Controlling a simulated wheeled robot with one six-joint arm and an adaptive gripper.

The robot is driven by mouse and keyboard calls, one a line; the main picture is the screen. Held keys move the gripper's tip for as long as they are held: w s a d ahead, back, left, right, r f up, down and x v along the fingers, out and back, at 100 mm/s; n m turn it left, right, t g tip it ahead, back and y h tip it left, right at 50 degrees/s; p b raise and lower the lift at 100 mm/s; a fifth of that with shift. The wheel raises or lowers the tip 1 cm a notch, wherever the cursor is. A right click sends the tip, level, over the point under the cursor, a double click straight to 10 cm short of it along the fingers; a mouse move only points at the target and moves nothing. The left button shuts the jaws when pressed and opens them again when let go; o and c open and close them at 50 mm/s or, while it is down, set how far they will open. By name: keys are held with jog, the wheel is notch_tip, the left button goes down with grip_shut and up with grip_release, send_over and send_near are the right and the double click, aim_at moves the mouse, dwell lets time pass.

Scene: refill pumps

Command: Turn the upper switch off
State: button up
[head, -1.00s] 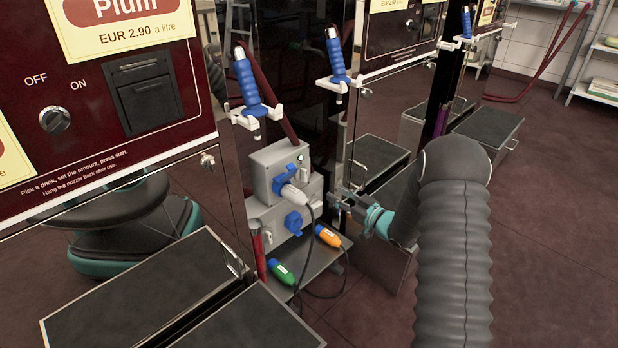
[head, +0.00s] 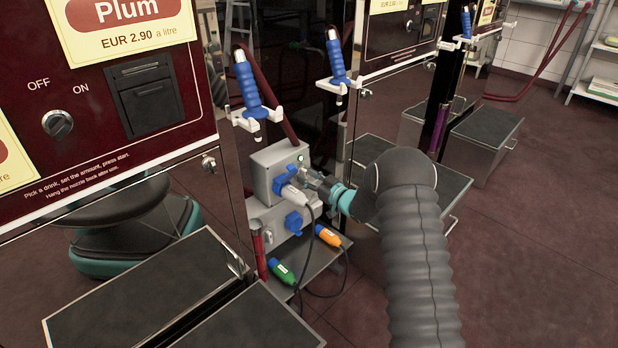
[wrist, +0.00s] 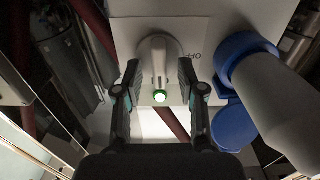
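The upper switch (wrist: 158,60) is a pale grey lever on the face of the upper grey box (head: 268,172). My gripper (wrist: 158,72) is open, with one finger on each side of the switch. I cannot tell whether either finger touches it. In the head view my gripper (head: 308,179) is at the front of the upper box and hides the switch; the green lamp still shows just above it.
A grey plug (head: 293,193) sits in the upper box's blue socket, close beside my gripper; its cable hangs down. A lower grey box (head: 265,222) has a blue-capped socket. Green (head: 283,272) and orange (head: 328,236) plugs lie on the shelf below. Blue-handled nozzles hang above.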

grip_shut()
jog(key=shift+f+n+b, duration=0.2)
jog(key=shift+n+b, duration=0.1)
jog(key=shift+b, duration=0.45)
jog(key=n+b, duration=0.6)
jog(key=n, duration=0.2)
jog(key=n+b, duration=0.5)
jog(key=n, duration=0.3)
jog(key=shift+s+a+f+n+b, duration=0.1)
jog(key=shift+s+a+n+b, duration=0.1)
jog(key=shift+n+b, duration=0.15)
jog(key=shift+n, duration=0.25)
